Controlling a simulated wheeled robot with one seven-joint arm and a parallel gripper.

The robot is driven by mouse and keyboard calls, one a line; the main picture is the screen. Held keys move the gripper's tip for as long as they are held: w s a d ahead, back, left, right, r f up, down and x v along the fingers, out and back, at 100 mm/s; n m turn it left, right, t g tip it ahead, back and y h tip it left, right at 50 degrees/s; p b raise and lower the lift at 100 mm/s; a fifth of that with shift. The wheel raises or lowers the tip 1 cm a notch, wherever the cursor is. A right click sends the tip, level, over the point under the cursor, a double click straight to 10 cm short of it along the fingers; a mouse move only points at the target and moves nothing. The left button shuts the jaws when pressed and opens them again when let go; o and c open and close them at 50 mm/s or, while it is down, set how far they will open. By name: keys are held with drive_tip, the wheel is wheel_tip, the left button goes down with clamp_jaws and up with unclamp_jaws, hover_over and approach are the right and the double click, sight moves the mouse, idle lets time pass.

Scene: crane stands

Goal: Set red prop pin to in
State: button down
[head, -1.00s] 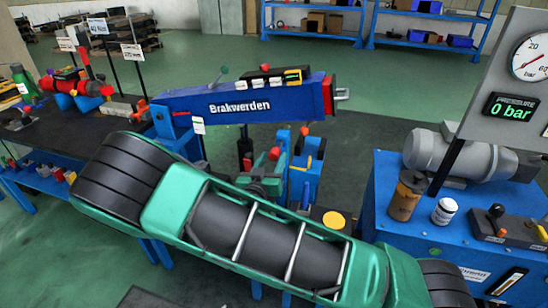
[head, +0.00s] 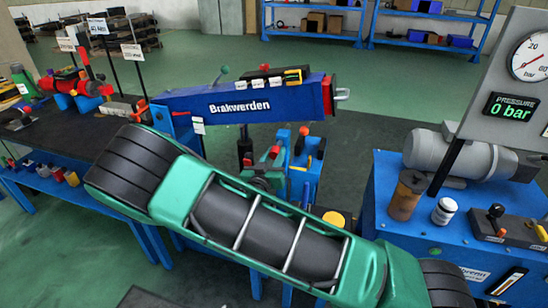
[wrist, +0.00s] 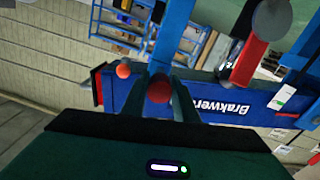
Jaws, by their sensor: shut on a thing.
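The red prop pin (wrist: 160,88) shows as a round red knob in the wrist view. My gripper (wrist: 161,98) is shut on it, with one dark finger on each side. The rest of the pin is hidden, and I cannot tell how deep it sits. In the head view a small red part (head: 275,152) shows by the green end of my arm, below the blue crane beam (head: 185,104) marked "Brakwerden"; my fingers are hard to make out there. An orange-red knob (head: 304,131) tops a blue post beside it, and shows in the wrist view (wrist: 123,71).
A red handle (wrist: 245,60) with a round grey end hangs close in the wrist view. A blue bench (head: 388,200) with motor, bottles and a gauge panel (head: 515,75) stands right. A dark table (head: 40,135) with parts stands left. Green floor lies behind.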

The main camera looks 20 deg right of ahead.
drive_tip(key=x, duration=0.3)
drive_tip(key=shift+w+d, duration=0.15)
drive_tip(key=shift+w, duration=0.05)
drive_tip(key=c, duration=1.4)
unclamp_jaws()
drive_tip(key=v, duration=1)
drive_tip(key=shift+s+a, duration=0.25)
drive_tip(key=shift+s, duration=0.05)
